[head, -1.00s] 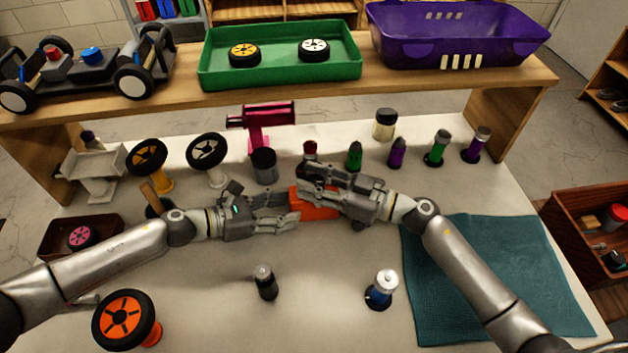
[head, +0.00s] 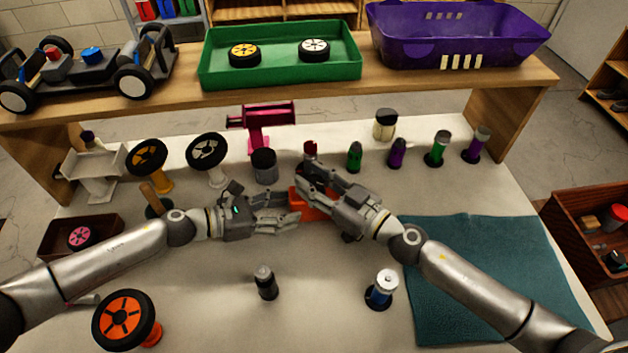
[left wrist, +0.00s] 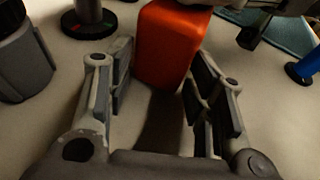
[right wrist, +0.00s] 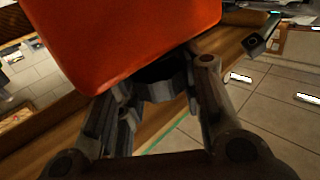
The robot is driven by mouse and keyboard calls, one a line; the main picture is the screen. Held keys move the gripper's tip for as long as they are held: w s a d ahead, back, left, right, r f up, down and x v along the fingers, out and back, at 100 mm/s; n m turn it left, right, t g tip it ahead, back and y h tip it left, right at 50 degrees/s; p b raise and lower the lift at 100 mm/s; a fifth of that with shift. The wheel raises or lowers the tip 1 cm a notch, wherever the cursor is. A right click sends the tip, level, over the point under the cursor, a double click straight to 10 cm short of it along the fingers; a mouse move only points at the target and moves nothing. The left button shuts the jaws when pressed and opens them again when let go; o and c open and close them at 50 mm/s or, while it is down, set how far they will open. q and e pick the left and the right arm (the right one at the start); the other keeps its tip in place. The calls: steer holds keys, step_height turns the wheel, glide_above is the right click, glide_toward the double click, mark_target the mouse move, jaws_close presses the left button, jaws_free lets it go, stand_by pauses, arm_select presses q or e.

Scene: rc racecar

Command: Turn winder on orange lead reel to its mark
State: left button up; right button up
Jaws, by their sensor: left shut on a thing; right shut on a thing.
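The orange lead reel (head: 312,203) is on the white table between my two grippers, mostly covered by my right gripper in the head view. Its orange body (left wrist: 172,45) shows in the left wrist view. My left gripper (head: 296,209) is shut on the orange body from the left. My right gripper (head: 304,184) reaches over the reel from the right. In the right wrist view, the orange body (right wrist: 120,35) fills the upper part and the fingers are closed on a small dark part (right wrist: 165,68), apparently the winder. The mark cannot be made out.
Behind stand a dark grey cup (head: 264,166), a pink stand (head: 262,120) and several small bottles. In front are a dark bottle (head: 265,283) and a blue-and-silver one (head: 381,289). A teal mat (head: 500,280) lies right.

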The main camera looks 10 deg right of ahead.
steer(key=shift+s, duration=0.1)
steer(key=o, duration=1.1)
steer(key=shift+d, duration=0.1)
steer(key=v, duration=1.1)
steer(key=shift+s+d, duration=0.3)
